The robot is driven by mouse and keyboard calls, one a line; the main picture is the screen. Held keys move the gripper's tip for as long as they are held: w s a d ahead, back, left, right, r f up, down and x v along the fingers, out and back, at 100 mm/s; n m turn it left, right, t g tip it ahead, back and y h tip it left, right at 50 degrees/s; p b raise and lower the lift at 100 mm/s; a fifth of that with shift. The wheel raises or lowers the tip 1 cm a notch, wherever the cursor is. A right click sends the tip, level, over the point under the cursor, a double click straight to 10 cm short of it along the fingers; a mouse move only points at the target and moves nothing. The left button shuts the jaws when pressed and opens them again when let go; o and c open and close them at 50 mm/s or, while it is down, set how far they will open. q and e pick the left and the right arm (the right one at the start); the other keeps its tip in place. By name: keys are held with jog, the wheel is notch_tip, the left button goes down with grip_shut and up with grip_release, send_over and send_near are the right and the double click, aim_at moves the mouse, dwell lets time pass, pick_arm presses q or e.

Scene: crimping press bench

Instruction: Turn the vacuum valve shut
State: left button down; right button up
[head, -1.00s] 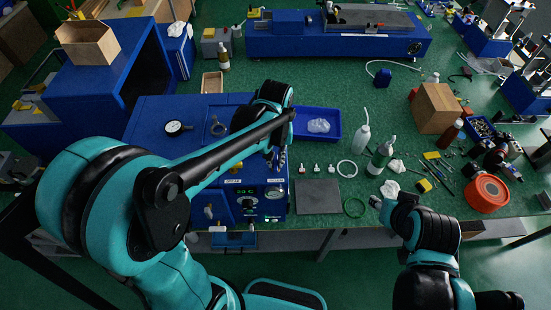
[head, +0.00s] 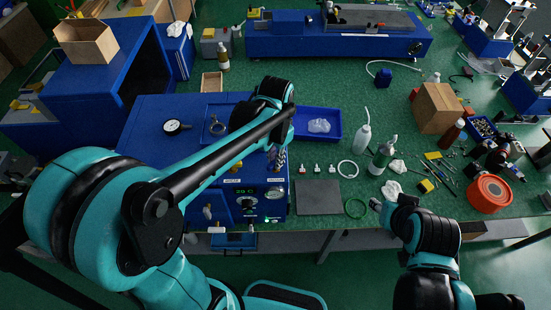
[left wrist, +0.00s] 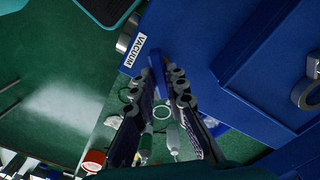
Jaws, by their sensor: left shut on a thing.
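The blue press box (head: 150,118) stands on the left of the bench. Its front panel has a green-lit display, a black knob and a round gauge (head: 274,193), with a VACUUM label (left wrist: 138,50) near the edge in the left wrist view. My left gripper (left wrist: 161,76) points down beside that label, its fingers shut on a slim blue lever, the vacuum valve handle (left wrist: 157,66). In the head view my left gripper (head: 277,158) is at the box's right edge, and my forearm hides part of the box top. My right gripper (head: 379,204) hangs at the bench's front edge, away from the valve.
A blue tray (head: 333,116) with a clear bag lies right of the box. A grey mat (head: 318,197), a green ring (head: 355,208), bottles (head: 381,155) and an orange reel (head: 488,193) are on the bench. A dial gauge (head: 175,126) lies on the box.

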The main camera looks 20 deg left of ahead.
pick_arm(q)
jog(key=m, duration=0.4)
jog(key=shift+m, duration=0.3)
jog(key=shift+m+b, duration=0.4)
jog(key=shift+m, duration=1.5)
jog(key=c, duration=1.5)
grip_release()
jog(key=shift+c, duration=0.2)
jog(key=shift+r, duration=0.1)
notch_tip(320, 180, up, 12)
